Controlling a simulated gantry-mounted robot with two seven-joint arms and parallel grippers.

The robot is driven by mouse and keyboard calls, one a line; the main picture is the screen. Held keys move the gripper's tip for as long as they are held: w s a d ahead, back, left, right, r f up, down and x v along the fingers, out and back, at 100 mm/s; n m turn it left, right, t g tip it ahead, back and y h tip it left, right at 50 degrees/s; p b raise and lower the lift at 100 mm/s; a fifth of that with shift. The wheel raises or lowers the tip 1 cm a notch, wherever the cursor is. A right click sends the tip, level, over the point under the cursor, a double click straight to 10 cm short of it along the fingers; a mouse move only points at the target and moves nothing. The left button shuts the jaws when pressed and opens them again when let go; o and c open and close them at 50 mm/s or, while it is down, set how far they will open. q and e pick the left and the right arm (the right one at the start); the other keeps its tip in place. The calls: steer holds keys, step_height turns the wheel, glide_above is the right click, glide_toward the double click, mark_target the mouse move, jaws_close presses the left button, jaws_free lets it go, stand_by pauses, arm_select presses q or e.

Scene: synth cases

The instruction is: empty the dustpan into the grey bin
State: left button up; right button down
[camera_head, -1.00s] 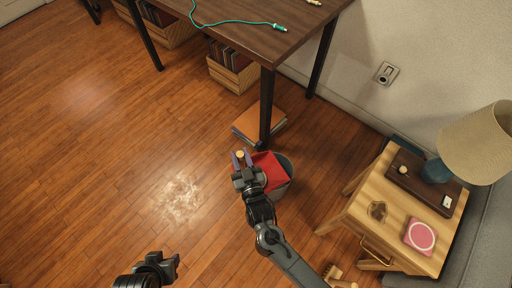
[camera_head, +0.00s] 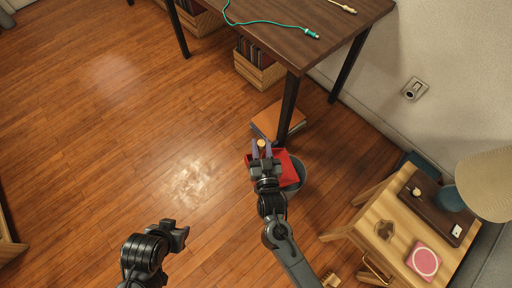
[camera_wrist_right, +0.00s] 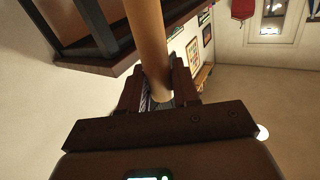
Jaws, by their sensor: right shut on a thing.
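The red dustpan (camera_head: 291,168) is over the grey bin (camera_head: 300,184) in the head view and covers much of its mouth. My right gripper (camera_head: 262,150) is shut on the dustpan's tan handle, whose round end shows between the fingers. In the right wrist view the handle (camera_wrist_right: 146,45) runs up from between the fingers of the right gripper (camera_wrist_right: 160,90). What lies in the pan or inside the bin cannot be made out. My left gripper (camera_head: 180,236) is low over the floor, apart from both; its jaw opening is unclear.
A dark table (camera_head: 300,30) with a teal cable (camera_head: 270,23) stands behind the bin. Books (camera_head: 272,122) lie by its leg. A wooden side table (camera_head: 380,210) with a lamp (camera_head: 485,183) is at the right. Open floor with a pale patch (camera_head: 188,182) lies to the left.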

steer(key=w+d+f+m+g+b, duration=0.1)
steer(key=w+d+m, duration=0.2)
steer(key=d, duration=0.9)
steer(key=w+d+f+m+y+b, duration=0.1)
steer(key=w+d+m, duration=0.3)
steer(key=d, duration=0.9)
steer(key=shift+w+f+m+g, duration=0.15)
steer(key=shift+f+m+g, duration=0.25)
steer(key=shift+f+m, duration=0.15)
stand_by(0.9)
steer(key=shift+d, duration=0.1)
stand_by(1.0)
